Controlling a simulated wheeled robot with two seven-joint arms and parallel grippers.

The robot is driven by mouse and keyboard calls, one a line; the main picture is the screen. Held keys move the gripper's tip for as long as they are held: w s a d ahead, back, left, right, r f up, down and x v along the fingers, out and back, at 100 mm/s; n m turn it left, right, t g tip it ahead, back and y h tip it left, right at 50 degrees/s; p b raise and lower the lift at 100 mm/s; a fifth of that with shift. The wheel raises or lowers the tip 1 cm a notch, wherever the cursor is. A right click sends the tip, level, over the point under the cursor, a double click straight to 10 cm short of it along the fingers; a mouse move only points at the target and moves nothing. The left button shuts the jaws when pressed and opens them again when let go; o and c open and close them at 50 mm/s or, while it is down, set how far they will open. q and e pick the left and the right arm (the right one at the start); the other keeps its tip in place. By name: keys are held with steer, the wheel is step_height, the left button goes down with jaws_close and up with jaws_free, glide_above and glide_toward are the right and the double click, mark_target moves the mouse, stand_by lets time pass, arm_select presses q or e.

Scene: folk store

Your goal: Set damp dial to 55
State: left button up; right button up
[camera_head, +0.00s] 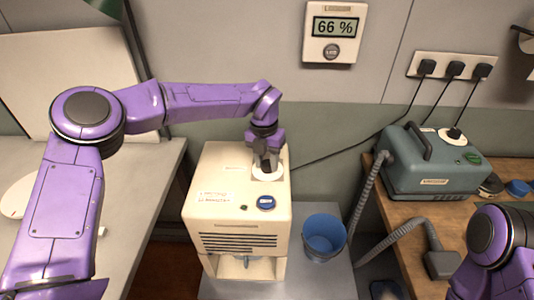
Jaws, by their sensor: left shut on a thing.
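The damp dial (278,175) is a round white plate with a dark knob on top of the cream dehumidifier (236,195). My left gripper (267,166) comes down from above and is shut on the dial's knob. The fingers hide most of the knob, and I cannot read its mark or setting. A wall meter (334,33) above reads 66 %. Part of my right arm shows at the bottom right, but its gripper is not in view.
A blue button (266,203) is on the dehumidifier's front top edge. A blue bucket (323,236) stands to its right. A teal machine (430,165) with hoses sits on the wooden bench at right. Power cords hang from a wall socket strip (450,68).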

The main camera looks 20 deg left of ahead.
mark_target(266, 162)
arm_select(q)
steer(key=m+p, duration=0.2)
steer(key=m, duration=0.1)
steer(key=m+p, duration=0.1)
steer(key=shift+w+r+m, duration=0.1)
steer(key=shift+r+m, duration=0.2)
steer(key=shift+a+f+m+p, duration=0.15)
steer(key=shift+m+p, duration=1.25)
steer(key=shift+m, duration=0.8)
steer(key=shift+w, duration=0.1)
steer(key=o, duration=1)
steer(key=shift+o, duration=0.2)
step_height(266, 162, up, 10)
steer(key=b, duration=0.2)
steer(key=shift+a+r+b, duration=0.15)
steer(key=shift+r+b, duration=0.1)
steer(key=shift+b, duration=0.05)
steer(key=shift+w, duration=0.1)
